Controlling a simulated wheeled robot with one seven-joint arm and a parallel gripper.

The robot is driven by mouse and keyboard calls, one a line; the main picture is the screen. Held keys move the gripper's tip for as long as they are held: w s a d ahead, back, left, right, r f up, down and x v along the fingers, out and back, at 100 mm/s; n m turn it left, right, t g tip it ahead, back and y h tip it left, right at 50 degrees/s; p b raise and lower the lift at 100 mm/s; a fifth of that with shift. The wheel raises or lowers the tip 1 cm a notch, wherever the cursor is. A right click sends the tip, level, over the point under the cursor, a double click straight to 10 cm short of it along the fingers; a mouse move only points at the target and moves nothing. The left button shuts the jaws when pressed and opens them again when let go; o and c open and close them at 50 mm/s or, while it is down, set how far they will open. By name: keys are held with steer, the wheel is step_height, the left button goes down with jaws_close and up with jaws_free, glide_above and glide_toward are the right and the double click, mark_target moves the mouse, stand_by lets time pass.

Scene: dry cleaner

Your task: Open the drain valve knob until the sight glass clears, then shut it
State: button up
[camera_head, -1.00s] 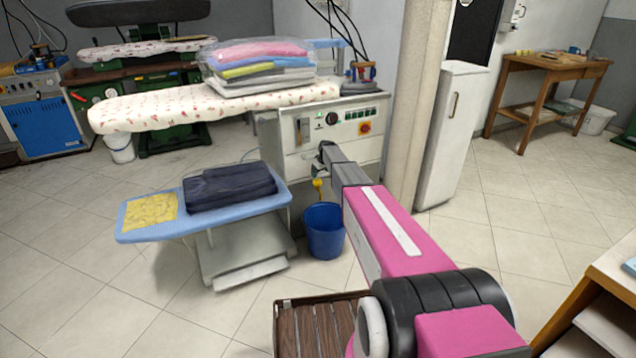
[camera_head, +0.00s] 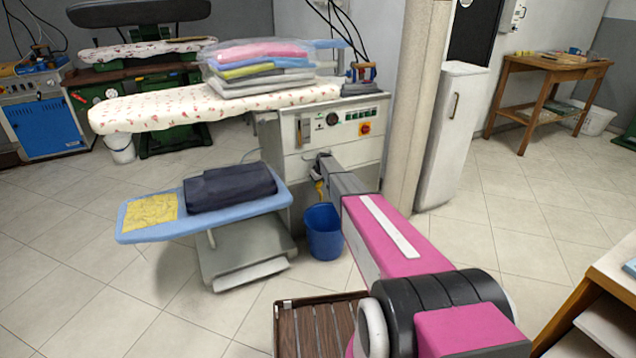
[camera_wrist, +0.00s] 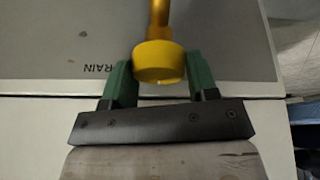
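The yellow drain valve knob (camera_wrist: 159,63) sits on a brass-coloured stem, with upside-down lettering ending in "RAIN" on the grey panel beside it. In the wrist view, my gripper (camera_wrist: 159,82) has one green finger on each side of the knob, both against its sides with no clear gap. In the head view, my gripper (camera_head: 318,168) is low on the front of the pressing machine (camera_head: 345,150), and the yellow valve (camera_head: 319,188) shows just below it. The sight glass (camera_head: 304,131) is a small upright window on the panel; it looks brownish, too small to judge clearly.
A blue bucket (camera_head: 324,232) stands on the floor below the valve. A blue board (camera_head: 150,232) with dark folded cloth (camera_head: 230,187) is left of my arm. A column (camera_head: 418,110) and white cabinet (camera_head: 452,140) stand to the right. The tiled floor is open further right.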

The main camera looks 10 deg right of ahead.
steer(key=shift+m, duration=0.3)
steer(key=shift+a+m+h, duration=0.1)
steer(key=shift+m+h, duration=0.5)
steer(key=shift+m, duration=0.75)
steer(key=shift+m+h, duration=0.6)
steer(key=shift+m, duration=0.75)
steer(key=o, duration=0.9)
